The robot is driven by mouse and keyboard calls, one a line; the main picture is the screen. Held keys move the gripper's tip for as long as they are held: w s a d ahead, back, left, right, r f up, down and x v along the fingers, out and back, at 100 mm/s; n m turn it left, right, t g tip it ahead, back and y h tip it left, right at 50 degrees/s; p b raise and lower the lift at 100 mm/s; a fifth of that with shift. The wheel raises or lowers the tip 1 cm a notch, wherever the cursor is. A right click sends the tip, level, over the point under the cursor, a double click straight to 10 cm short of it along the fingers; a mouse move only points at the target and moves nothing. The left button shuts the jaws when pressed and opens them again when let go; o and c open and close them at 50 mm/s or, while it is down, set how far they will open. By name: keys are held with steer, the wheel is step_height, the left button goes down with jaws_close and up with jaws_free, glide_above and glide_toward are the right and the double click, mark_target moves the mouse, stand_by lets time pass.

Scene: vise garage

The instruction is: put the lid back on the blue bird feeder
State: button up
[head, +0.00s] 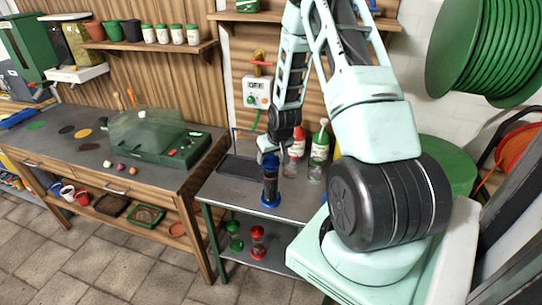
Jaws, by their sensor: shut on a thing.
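The blue bird feeder (270,182) stands upright on the grey metal side table, a dark clear tube on a wide blue base. My gripper (267,148) is right at the top of the feeder, reaching down from behind it. It is shut on what appears to be the blue lid (270,159), a small dark blue piece at the tube's top. The lid is small and partly hidden by the gripper, so I cannot tell whether it touches the tube or sits just above it.
Bottles (318,150) with red and green labels stand close behind and right of the feeder. A dark tray (240,167) lies to its left. A green feeder (234,236) and a red feeder (257,242) stand on the lower shelf. A workbench (60,150) is at left.

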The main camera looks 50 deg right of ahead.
stand_by(0.4)
steer(key=o, duration=1.3)
steer(key=shift+o, duration=0.2)
steer(key=shift+r+p, duration=2.45)
steer(key=shift+r, duration=1.1)
jaws_close()
